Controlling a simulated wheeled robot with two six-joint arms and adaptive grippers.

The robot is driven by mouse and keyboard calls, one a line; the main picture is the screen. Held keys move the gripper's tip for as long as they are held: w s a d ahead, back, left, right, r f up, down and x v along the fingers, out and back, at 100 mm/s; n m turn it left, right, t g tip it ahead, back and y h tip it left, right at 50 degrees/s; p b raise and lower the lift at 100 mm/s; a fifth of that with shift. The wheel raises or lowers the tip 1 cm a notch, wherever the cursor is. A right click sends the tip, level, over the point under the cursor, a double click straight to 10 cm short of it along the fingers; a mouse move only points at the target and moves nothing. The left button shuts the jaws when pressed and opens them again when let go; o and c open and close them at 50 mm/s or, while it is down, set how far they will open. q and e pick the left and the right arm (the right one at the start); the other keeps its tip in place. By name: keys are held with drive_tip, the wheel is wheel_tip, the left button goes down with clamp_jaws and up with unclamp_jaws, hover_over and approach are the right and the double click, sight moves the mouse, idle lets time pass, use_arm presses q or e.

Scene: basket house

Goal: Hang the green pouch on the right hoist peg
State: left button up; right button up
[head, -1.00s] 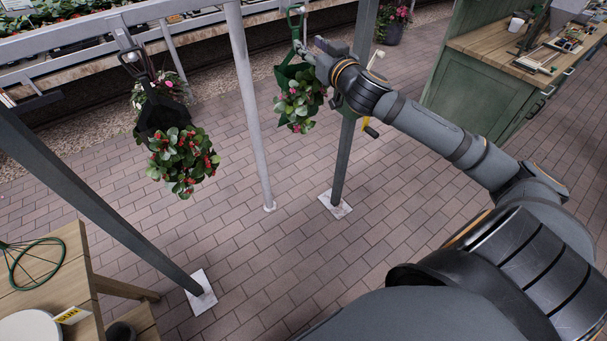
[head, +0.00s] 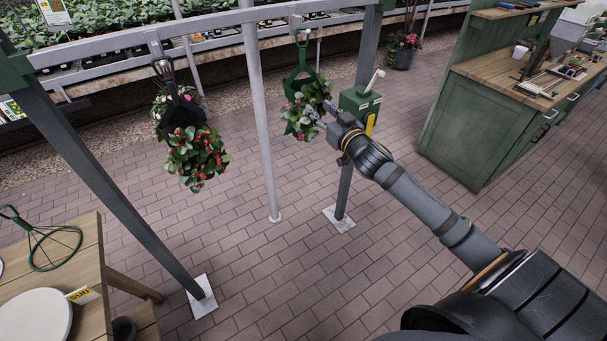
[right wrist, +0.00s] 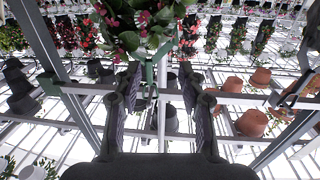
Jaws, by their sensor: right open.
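The green pouch (head: 298,88), with leaves and pink flowers, hangs upright by its green handle at the right part of the grey overhead beam (head: 215,38). The handle's top loop sits at the beam; its exact seat on the right peg is too small to tell. My right gripper (head: 327,112) is open, just right of and below the pouch's middle, and holds nothing. In the right wrist view its open fingers (right wrist: 160,95) stand apart, with the pouch's plants (right wrist: 140,25) above and beyond them. My left gripper is not in view.
A black pouch with red flowers (head: 195,155) hangs at the beam's left. A green crank box (head: 360,103) is on the right post, close to my right gripper. A wooden table (head: 95,250) stands lower left, a green workbench (head: 470,125) at right. The brick floor between is clear.

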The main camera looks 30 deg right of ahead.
drive_tip(key=s+a+f, duration=0.3)
drive_tip(key=a+f, duration=0.1)
drive_tip(key=f, duration=0.3)
drive_tip(key=s+a+f, duration=0.3)
drive_tip(key=a+f, duration=0.1)
drive_tip(key=f, duration=0.3)
drive_tip(key=shift+s+a+y+b, duration=0.2)
drive_tip(key=shift+a+y+b, duration=0.1)
drive_tip(key=s+d+f+g+h, duration=0.1)
drive_tip(key=s+d+f+g, duration=0.2)
drive_tip(key=f, duration=0.8)
drive_tip(key=s+f+g, duration=0.2)
drive_tip(key=s+f, duration=0.2)
drive_tip(key=f, duration=0.7)
drive_tip(key=s+d+f+g+h, duration=0.1)
drive_tip(key=s+d+f+g, duration=0.2)
drive_tip(key=f, duration=0.9)
drive_tip(key=s+a+f+g, duration=0.1)
drive_tip(key=s+f+g, duration=0.2)
drive_tip(key=s+f, duration=0.4)
drive_tip(key=s+a+f+g, duration=0.1)
drive_tip(key=s+f+g, duration=0.2)
drive_tip(key=s+f, duration=0.4)
drive_tip(key=s+a+f+g, duration=0.1)
drive_tip(key=s+f, duration=0.5)
drive_tip(key=s, duration=1.4)
drive_tip(key=shift+s+a+f+n+g+y, duration=0.3)
drive_tip(key=shift+a+f+g, duration=0.1)
drive_tip(key=shift+g, duration=0.5)
